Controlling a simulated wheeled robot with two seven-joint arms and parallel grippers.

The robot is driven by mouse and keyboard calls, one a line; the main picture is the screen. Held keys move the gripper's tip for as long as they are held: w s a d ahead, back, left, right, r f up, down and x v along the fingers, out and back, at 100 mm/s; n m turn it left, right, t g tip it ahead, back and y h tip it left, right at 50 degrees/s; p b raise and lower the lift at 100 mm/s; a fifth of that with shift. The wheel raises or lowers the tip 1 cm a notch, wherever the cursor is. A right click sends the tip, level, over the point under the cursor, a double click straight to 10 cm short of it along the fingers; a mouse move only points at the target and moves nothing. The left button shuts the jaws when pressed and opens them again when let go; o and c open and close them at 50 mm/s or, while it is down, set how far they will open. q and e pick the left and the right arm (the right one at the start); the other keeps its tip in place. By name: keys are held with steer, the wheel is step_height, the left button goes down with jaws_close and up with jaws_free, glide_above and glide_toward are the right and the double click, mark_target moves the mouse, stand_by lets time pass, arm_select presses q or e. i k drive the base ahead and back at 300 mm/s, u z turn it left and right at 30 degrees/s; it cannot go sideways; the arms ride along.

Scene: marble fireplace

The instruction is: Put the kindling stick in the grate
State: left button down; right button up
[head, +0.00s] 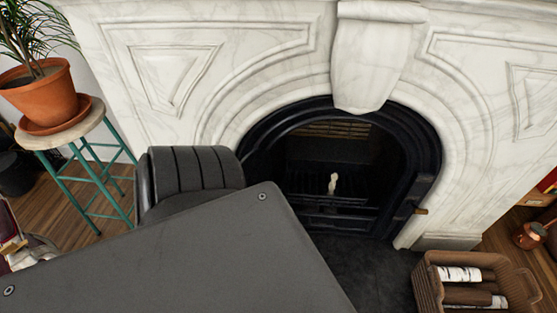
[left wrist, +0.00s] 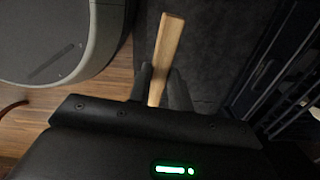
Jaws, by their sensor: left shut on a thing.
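The kindling stick (left wrist: 167,50) is a pale wooden piece in the left wrist view. My left gripper (left wrist: 158,85) is shut on it, with one finger on each side, and the stick sticks out past the fingertips over dark hearth stone. The grate (head: 312,186) is inside the black arched fireplace opening in the head view, with a small pale upright thing (head: 333,184) in it. Dark bars (left wrist: 285,75) show at the right of the left wrist view, beside the stick and apart from it. In the head view the left gripper and stick are hidden behind my arm. My right gripper is not in view.
White marble (head: 220,50) surrounds the opening. A wicker basket (head: 432,285) with logs stands at lower right, and a copper pot (head: 530,235) beyond it. A potted plant (head: 45,92) sits on a stool (head: 75,128) at left. The dark hearth (head: 365,265) is clear in front.

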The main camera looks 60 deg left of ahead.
mark_target(308, 189)
steer(key=u, duration=0.4)
steer(key=i, duration=0.4)
steer(key=u, duration=0.7)
steer(key=i, duration=1.25)
steer(key=z, duration=0.1)
